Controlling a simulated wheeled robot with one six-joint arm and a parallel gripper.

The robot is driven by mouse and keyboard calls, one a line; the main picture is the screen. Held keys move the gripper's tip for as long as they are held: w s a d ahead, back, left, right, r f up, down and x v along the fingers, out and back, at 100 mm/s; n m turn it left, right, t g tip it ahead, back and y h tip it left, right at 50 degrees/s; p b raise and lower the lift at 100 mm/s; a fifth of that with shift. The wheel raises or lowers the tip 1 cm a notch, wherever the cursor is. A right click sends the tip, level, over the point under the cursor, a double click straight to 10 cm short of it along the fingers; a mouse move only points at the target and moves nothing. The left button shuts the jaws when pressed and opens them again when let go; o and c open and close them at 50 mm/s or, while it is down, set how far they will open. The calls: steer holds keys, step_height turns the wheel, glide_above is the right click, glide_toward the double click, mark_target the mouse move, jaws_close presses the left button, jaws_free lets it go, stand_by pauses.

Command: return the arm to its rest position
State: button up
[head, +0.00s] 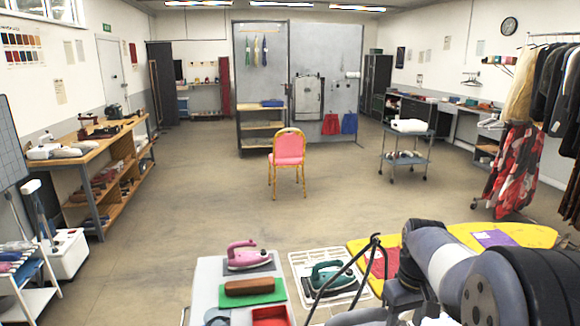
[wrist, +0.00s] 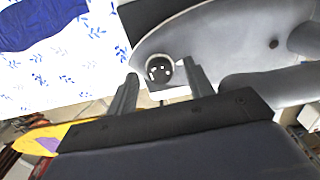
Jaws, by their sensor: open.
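My arm crosses the lower right of the head view, bent, with its grey links close to the camera. My gripper (wrist: 161,68) shows in the wrist view with its two dark fingers apart and nothing between them. Large grey rounded parts, which look like my own body, fill the upper right of the wrist view close beyond the fingers. In the head view I cannot make out the fingertips.
A yellow board (head: 530,235) lies beside my arm. A pink iron (head: 247,256), a brown block (head: 248,287) and a green iron (head: 330,276) in a white basket (head: 302,260) are near. White blue-patterned cloth (wrist: 65,75) shows in the wrist view. The floor beyond is open around a pink chair (head: 287,148).

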steer(key=shift+m, duration=2.2)
